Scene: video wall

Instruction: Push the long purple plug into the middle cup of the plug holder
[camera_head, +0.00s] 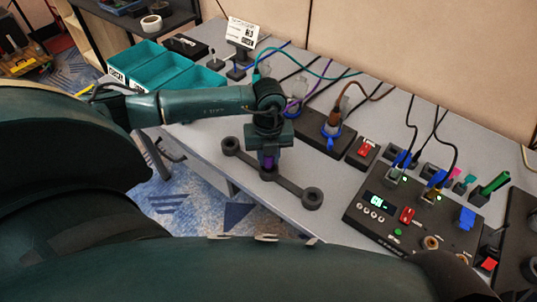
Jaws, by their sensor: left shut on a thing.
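The dark plug holder (291,186) lies on the grey table near its front edge, with a round cup at each end and a middle cup. My left gripper (269,152) points down above the middle of the holder and is shut on the purple plug (268,161). Only a short part of the plug shows below the fingers, at the middle cup (269,173). I cannot tell how deep the plug sits in the cup. My right gripper is not in view.
Teal bins (150,66) stand at the left back. A black socket strip (318,132) with plugs and cables lies behind the holder. A black control box (405,215) with a lit display stands to the right. Bare table lies between the holder and the box.

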